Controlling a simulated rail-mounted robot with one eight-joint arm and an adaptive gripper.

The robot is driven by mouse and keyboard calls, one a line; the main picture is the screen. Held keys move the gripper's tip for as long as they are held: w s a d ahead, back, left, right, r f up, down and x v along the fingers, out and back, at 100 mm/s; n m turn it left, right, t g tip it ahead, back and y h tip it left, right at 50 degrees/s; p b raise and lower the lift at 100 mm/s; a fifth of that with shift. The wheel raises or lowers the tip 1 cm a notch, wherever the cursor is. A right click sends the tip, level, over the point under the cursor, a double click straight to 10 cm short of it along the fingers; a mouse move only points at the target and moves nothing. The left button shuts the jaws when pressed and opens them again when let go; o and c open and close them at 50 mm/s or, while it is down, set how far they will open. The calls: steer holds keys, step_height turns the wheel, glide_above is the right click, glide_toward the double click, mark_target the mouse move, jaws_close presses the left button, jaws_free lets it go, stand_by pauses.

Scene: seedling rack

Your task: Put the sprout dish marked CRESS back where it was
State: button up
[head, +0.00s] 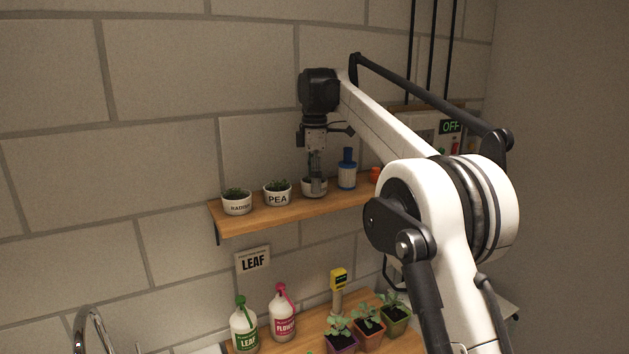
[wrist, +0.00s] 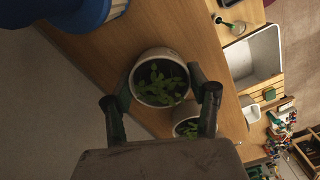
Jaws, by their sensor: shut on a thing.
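A small white dish with green sprouts (head: 306,187) is on or just above the wooden shelf, to the right of the PEA dish. Its label is covered by a finger in the head view, so I cannot read CRESS on it. My gripper (head: 315,178) points down and is shut on this dish. In the wrist view the dish (wrist: 160,103) sits between the two fingers of my gripper (wrist: 160,96). I cannot tell whether the dish's base touches the shelf.
The PEA dish (head: 278,198) and the RADISH dish (head: 237,208) stand to the left on the shelf (head: 258,222).

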steer(key=o, duration=1.3)
steer(key=shift+f, duration=0.1)
steer(key=shift+r+p, duration=0.8)
steer(key=shift+r, duration=3.1)
